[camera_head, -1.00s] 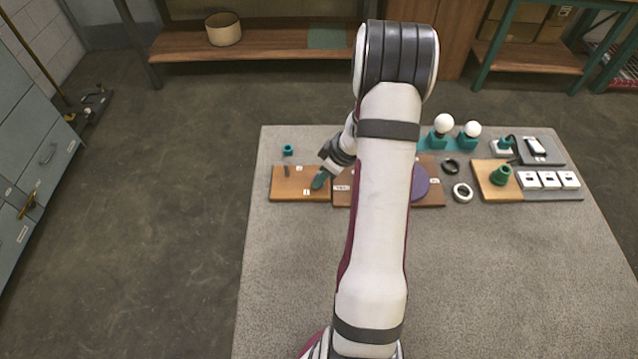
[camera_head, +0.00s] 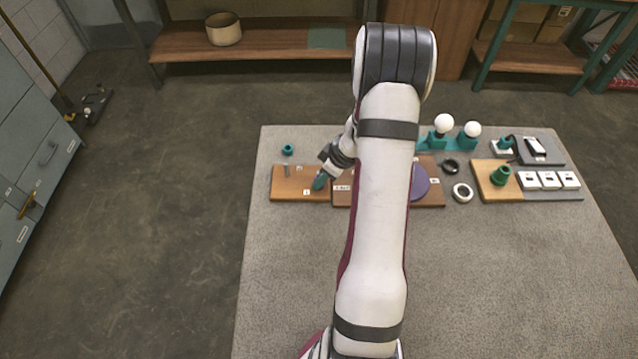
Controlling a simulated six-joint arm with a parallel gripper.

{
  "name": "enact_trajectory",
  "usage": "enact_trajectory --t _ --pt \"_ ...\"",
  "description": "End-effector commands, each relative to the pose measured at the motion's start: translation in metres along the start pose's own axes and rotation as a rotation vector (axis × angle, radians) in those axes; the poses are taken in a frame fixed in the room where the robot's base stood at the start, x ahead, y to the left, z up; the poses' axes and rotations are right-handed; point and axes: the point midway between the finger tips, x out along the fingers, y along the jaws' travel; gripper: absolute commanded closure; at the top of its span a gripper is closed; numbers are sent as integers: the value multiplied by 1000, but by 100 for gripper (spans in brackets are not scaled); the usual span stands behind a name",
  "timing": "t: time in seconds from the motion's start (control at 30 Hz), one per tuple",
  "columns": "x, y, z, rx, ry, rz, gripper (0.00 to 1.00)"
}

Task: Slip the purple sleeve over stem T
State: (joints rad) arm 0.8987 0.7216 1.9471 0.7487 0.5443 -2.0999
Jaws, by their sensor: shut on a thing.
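My gripper (camera_head: 320,181) is low over the right part of the left wooden board (camera_head: 290,196), with teal at its tip. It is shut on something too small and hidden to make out. A thin grey upright stem (camera_head: 286,169) stands on the board's left part, to the left of my gripper and apart from it. Small white labels on the board are too small to read, so I cannot confirm which stem is T. I cannot pick out a purple sleeve. A large purple disc (camera_head: 420,182) shows partly behind my arm on the middle board (camera_head: 432,201).
A teal ring-like part (camera_head: 288,150) lies behind the left board. At right are two white bulbs (camera_head: 444,124) on teal holders, a dark ring (camera_head: 450,166), a white ring (camera_head: 462,192) and a board with a green part (camera_head: 500,175). The front of the table (camera_head: 500,280) is clear.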

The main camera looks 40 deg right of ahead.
Motion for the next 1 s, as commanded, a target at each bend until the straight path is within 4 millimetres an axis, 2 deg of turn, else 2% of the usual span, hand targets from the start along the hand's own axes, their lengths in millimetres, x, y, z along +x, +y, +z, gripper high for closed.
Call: enact_trajectory --t 0.4,0.43,0.6,0.87,1.0 --pt "0 0 0 0 0 1 100" --pt "0 0 0 0 0 1 66" --pt "0 0 0 0 0 1 36" --pt "0 0 0 0 0 1 36" --pt "-12 1 0 -2 2 4 36"
